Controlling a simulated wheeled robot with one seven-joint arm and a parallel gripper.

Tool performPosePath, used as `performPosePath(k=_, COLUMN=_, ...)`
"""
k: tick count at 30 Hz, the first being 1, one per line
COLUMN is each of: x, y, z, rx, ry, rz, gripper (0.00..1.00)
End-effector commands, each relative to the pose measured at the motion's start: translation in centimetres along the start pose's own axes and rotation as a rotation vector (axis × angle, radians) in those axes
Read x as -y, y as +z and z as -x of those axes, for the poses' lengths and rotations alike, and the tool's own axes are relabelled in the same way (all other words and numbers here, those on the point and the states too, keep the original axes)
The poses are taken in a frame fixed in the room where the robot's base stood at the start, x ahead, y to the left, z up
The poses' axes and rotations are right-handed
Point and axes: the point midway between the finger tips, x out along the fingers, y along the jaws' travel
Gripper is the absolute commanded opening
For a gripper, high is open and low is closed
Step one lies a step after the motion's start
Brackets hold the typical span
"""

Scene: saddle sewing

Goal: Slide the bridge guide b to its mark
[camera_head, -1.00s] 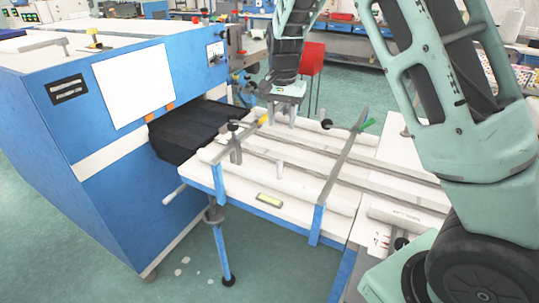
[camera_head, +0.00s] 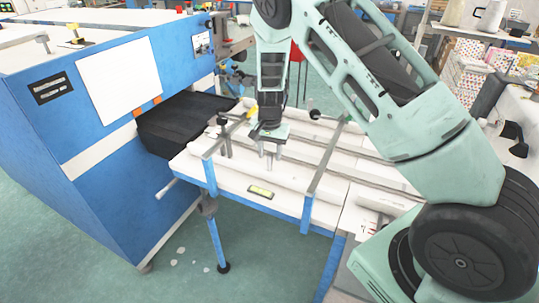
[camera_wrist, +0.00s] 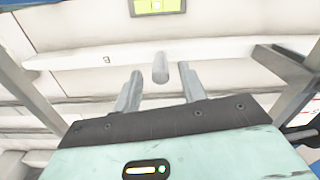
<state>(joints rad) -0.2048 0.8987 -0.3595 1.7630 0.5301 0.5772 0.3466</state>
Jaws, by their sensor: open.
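My gripper (camera_head: 271,158) points down over the white table, between its two cross bars. In the wrist view its two grey fingers (camera_wrist: 160,88) are apart. A pale upright peg (camera_wrist: 160,68) shows between and just beyond the fingertips; I cannot tell if either finger touches it. Behind the peg a long white bar (camera_wrist: 75,60) with a small dark mark runs across the picture. The bar and peg may be the bridge guide b, but I cannot read its label. Its target mark cannot be made out. In the head view my gripper largely hides the peg.
The left cross bar (camera_head: 231,131) and the right cross bar (camera_head: 328,155) stand raised over the table on either side of my gripper. A yellow-green level (camera_head: 261,192) lies near the front edge. The blue machine (camera_head: 95,190) stands at the left.

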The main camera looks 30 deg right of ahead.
Motion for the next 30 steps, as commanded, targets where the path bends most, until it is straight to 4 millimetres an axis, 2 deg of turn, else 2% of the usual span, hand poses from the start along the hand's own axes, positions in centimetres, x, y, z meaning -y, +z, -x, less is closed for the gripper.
performPosePath(k=6, x=0.0, y=0.0, z=-2.0, rx=0.001, ry=0.000, rz=0.000, gripper=0.41)
performPosePath(k=16, x=0.0, y=0.0, z=-2.4, rx=-0.001, ry=-0.001, rz=0.001, gripper=0.41)
performPosePath(k=17, x=0.0, y=0.0, z=-2.4, rx=0.000, ry=-0.001, rz=0.001, gripper=0.36)
performPosePath(k=18, x=0.0, y=0.0, z=-2.4, rx=0.000, ry=-0.001, rz=0.001, gripper=0.25)
performPosePath(k=21, x=0.0, y=0.0, z=-2.4, rx=0.000, ry=-0.001, rz=0.001, gripper=0.00)
performPosePath(k=26, x=0.0, y=-0.3, z=-2.5, rx=0.000, ry=-0.002, rz=0.000, gripper=0.00)
performPosePath(k=30, x=-0.2, y=-1.7, z=-2.5, rx=-0.002, ry=-0.003, rz=0.000, gripper=0.00)
